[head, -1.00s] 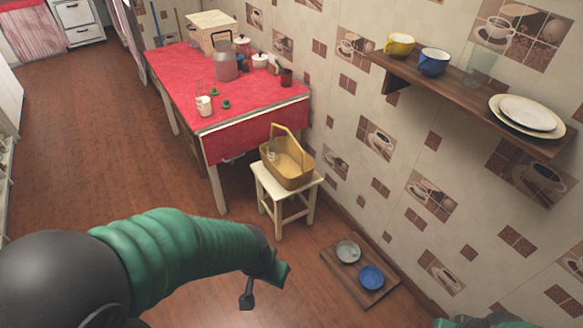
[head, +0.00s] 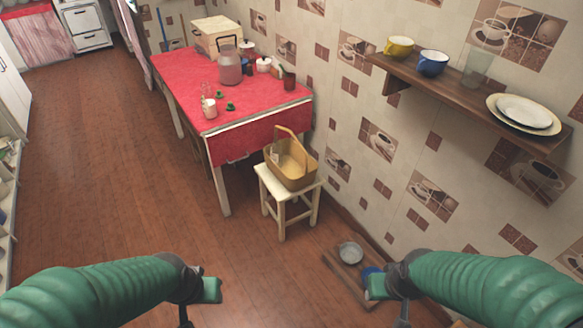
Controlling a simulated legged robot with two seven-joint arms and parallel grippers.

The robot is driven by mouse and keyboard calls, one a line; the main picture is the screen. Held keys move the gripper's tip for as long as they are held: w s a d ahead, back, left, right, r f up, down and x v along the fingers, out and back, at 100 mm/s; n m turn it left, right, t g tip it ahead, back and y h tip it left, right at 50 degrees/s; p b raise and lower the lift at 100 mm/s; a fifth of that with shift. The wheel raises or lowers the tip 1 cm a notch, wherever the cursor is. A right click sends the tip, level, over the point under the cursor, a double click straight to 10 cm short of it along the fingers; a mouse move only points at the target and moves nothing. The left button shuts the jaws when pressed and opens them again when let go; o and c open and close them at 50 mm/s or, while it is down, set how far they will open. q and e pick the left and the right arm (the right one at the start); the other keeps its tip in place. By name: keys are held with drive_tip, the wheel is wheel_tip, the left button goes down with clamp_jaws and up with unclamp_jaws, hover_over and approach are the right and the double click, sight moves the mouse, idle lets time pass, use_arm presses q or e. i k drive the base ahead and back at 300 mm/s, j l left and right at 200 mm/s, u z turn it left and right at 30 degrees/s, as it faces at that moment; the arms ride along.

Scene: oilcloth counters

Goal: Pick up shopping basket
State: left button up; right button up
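The yellow shopping basket (head: 292,170) stands upright on a small cream stool (head: 290,198), its arched handle raised. My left gripper (head: 198,304) is at the lower left of the middle, with its fingers apart and nothing between them. My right gripper (head: 389,301) is at the lower right, also with its fingers apart and empty. Both grippers are well short of the basket in the head view and do not touch it. The lower fingertips are partly cut off by the bottom edge.
A table with a red oilcloth (head: 185,82) stands left of the stool, holding a jar (head: 229,70) and other items. A wooden shelf (head: 450,86) with cups and plates juts from the tiled wall. Bowls, one grey (head: 350,253), lie on a floor board. The left floor is clear.

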sight(298, 171)
drive_tip(key=i+j, duration=0.45)
drive_tip(key=i, duration=0.25)
drive_tip(key=i+j+z, duration=0.1)
drive_tip(key=i+j, duration=0.3)
drive_tip(key=i, duration=0.3)
drive_tip(key=i+j, duration=0.5)
drive_tip(key=i, duration=0.15)
drive_tip(key=z, duration=0.05)
